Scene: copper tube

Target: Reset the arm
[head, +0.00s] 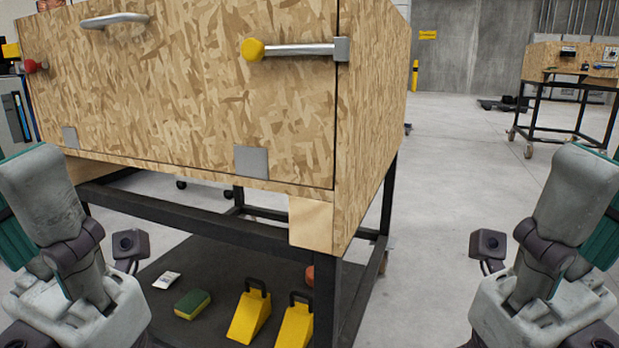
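My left arm (62,225) stands at the left edge of the head view, bent, with its lower part running off the bottom of the picture. My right arm (560,225) stands at the right edge in a similar, mirrored pose. The fingers of both grippers are not visible in this view. Both arms appear apart from the wooden cabinet (180,110) in front of me. No copper tube is seen.
The cabinet has a yellow-tipped handle (254,49) and stands on a black frame. Its lower shelf (215,255) holds a green sponge (192,304), a white packet (166,280) and two yellow wedges (249,316). Open floor (450,170) lies right of it; a workbench (570,80) stands behind.

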